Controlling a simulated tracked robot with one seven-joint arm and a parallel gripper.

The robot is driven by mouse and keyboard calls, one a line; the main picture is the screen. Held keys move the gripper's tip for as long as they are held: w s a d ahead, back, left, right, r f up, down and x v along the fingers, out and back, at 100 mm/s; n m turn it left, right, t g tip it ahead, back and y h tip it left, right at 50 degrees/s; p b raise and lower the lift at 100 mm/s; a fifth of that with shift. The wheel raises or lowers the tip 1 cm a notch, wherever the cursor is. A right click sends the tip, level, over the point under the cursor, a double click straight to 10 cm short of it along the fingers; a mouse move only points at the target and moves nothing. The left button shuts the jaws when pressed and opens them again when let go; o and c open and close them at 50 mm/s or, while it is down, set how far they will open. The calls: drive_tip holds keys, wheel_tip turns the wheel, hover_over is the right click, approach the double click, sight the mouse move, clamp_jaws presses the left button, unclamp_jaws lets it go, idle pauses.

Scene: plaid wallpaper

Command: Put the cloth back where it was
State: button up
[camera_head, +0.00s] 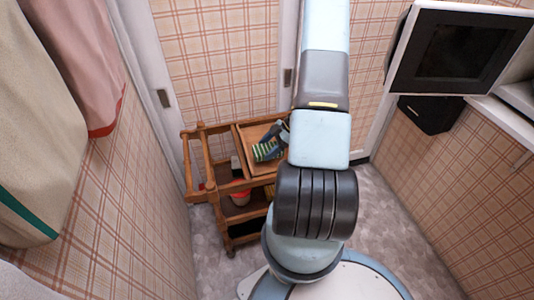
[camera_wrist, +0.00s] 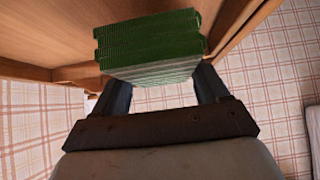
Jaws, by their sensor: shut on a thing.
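The cloth (camera_wrist: 150,42) is a folded green piece with a pale striped lower face, held between the fingers of my gripper (camera_wrist: 160,88) in the wrist view. In the head view the cloth (camera_head: 266,151) shows green and pale stripes at the top of a wooden trolley (camera_head: 240,140). My gripper (camera_head: 277,140) is shut on it there, partly hidden by my arm. In the wrist view the cloth lies against or just above a brown wooden surface (camera_wrist: 60,30); I cannot tell whether they touch.
The trolley's lower shelves hold a red and white container (camera_head: 240,197) and other items. Hanging cloths (camera_head: 40,120) are on the left wall. A dark screen (camera_head: 458,52) and a black box (camera_head: 431,113) are at the right. Grey floor (camera_head: 395,215) is open to the right of my arm.

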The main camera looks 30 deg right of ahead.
drive_tip(key=shift+w+f, duration=0.25)
drive_tip(key=shift+f, duration=1.55)
drive_tip(key=o, duration=1.1)
